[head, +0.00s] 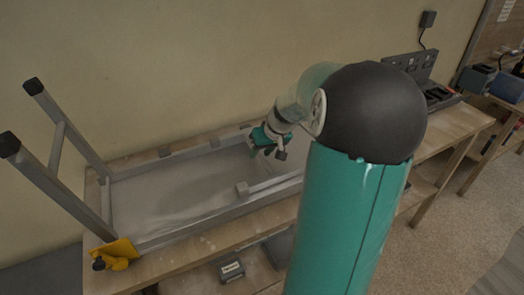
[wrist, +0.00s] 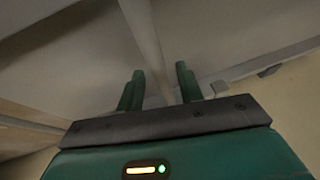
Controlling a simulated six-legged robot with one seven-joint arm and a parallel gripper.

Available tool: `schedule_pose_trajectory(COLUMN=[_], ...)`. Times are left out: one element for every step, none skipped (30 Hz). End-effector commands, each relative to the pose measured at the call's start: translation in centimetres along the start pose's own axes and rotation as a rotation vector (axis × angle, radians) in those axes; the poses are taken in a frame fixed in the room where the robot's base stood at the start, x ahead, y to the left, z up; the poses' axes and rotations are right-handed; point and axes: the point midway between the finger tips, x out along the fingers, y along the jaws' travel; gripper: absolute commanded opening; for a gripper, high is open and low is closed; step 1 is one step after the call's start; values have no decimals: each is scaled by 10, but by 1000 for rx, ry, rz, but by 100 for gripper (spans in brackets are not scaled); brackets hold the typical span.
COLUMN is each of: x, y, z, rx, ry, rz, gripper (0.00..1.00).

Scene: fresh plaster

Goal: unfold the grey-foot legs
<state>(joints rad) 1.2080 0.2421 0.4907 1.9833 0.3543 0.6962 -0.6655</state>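A folding table lies upside down on a wooden bench, its pale underside (head: 165,195) facing up inside a grey frame. The black-foot legs (head: 78,135) stand up, tilted, at its left end. The grey-foot legs (head: 272,185) lie folded down at the right; one grey foot (head: 242,188) shows near the front rail. My gripper (head: 266,150) is over the right part of the table. In the wrist view its two green fingers (wrist: 162,86) are apart, with a pale bar (wrist: 147,45) running between or beyond them. I cannot tell whether they touch it. My arm hides the table's right end.
A yellow bracket with a dark knob (head: 115,255) is at the bench's front left corner. A black rack (head: 415,75) stands at the bench's right end. A small dark box (head: 231,268) is below the bench. The wall (head: 170,70) is close behind.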

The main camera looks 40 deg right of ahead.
Motion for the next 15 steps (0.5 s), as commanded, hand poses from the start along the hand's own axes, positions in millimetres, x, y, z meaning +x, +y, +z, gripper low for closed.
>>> schedule_pose_trajectory(x=[0, 0, 0, 0, 0, 0, 0, 0, 0, 0, 0, -1, -1, -2, -3], y=[0, 0, 0, 0, 0, 0, 0, 0, 0, 0, 0, 0, 0, 0, 0], z=[0, 0, 0, 0, 0, 0, 0, 0, 0, 0, 0, 0, 0, -1, -1], rx=[0, 0, 0, 0, 0, 0, 0, 0, 0, 0, 1, 1, 2, 4, 6], ry=[0, 0, 0, 0, 0, 0, 0, 0, 0, 0, 0, 0, 0, 0, 0], rz=[0, 0, 0, 0, 0, 0, 0, 0, 0, 0, -1, -3, -5, -7, -12], gripper=[26, 20, 12, 6, 0, 0, 0, 0, 0, 0, 0, 0, 0, 0, 0])
